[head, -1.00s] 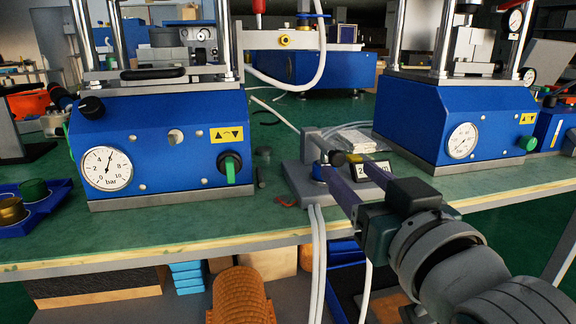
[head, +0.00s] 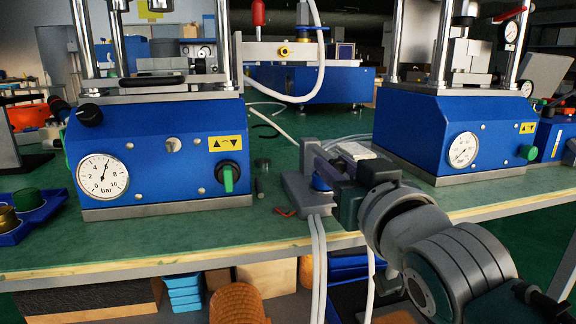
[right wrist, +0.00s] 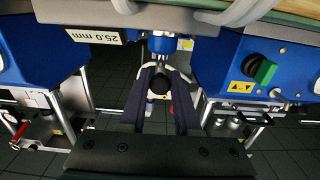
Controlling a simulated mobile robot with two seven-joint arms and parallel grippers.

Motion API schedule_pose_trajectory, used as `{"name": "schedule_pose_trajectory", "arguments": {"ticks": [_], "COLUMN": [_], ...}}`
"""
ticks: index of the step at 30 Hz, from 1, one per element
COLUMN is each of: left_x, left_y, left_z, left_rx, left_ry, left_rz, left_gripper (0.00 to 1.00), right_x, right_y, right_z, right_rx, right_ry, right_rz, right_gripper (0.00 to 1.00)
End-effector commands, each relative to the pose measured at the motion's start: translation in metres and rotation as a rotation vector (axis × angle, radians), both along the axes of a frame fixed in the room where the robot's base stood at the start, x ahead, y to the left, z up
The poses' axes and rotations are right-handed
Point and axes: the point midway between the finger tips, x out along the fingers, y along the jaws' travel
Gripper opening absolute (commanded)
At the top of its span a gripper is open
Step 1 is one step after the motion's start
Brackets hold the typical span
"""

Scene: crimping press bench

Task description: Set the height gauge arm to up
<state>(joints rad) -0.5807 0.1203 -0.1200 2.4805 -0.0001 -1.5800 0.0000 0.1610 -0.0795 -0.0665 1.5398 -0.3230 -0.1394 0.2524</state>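The height gauge has a grey base (head: 298,196) and stands on the bench between the two blue presses. Its display (right wrist: 95,36) reads 25.0 mm in the right wrist view. A round black knob (right wrist: 160,83) lies between the dark fingers of my right gripper (right wrist: 161,80), with little or no gap visible at its sides. I cannot tell whether the fingers press on it. In the head view my right gripper (head: 328,170) reaches in from the right and hides most of the gauge arm and the display. My left gripper is out of view.
The right press (head: 430,135) stands behind my right arm. White hoses (head: 318,245) hang over the bench's front edge. A small red item (head: 285,213) lies before the gauge.

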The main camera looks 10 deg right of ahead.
Motion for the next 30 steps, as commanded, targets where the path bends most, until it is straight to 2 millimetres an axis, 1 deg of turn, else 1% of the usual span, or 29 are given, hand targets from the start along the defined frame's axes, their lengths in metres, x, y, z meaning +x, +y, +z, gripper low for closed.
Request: {"name": "schedule_pose_trajectory", "arguments": {"ticks": [1,6,8,30], "left_x": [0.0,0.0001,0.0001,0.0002], "left_y": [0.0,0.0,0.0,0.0], "left_z": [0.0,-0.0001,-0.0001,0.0], "left_rx": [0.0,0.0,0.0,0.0], "left_ry": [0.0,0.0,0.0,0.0], "left_rz": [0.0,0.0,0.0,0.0], "left_gripper": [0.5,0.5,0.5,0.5], "right_x": [-0.0001,-0.0002,-0.0002,-0.0002], "right_y": [0.0,0.0,0.0001,0.0001], "right_z": [-0.0001,-0.0001,-0.0001,-0.0001], "right_rx": [0.0,0.0,0.0,0.0], "right_ry": [0.0,0.0,0.0,0.0], "right_rz": [0.0,0.0,0.0,0.0], "right_gripper": [0.24,0.05,0.0,0.0]}}
